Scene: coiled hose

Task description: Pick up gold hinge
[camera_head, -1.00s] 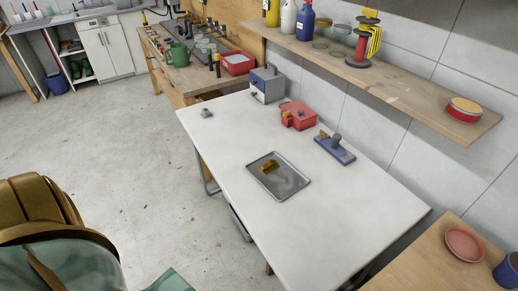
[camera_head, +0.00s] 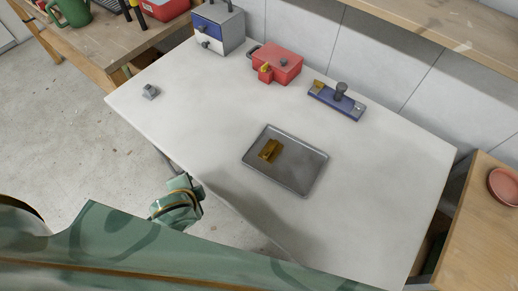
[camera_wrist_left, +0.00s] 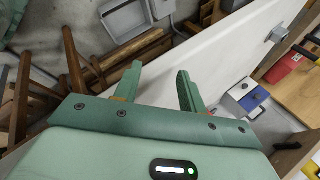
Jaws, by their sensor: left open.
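The gold hinge (camera_head: 270,150) lies in the left part of a shallow grey metal tray (camera_head: 300,178) on the white table (camera_head: 375,190), in the head view. My left gripper (camera_wrist_left: 157,82) shows in the left wrist view with its two green fingers apart and nothing between them. It is near the long edge of the white table (camera_wrist_left: 215,58), away from the hinge, which does not show in that view. In the head view a green part of my arm with a gold ring is beside the table's near edge. My right gripper is not in view.
At the back of the table stand a blue and white box (camera_head: 218,28), a red box (camera_head: 277,65) and a blue plate with a knob (camera_head: 335,100). A small grey block (camera_head: 150,91) is at the left. A wooden shelf (camera_head: 450,30) overhangs the back. The table around the tray is clear.

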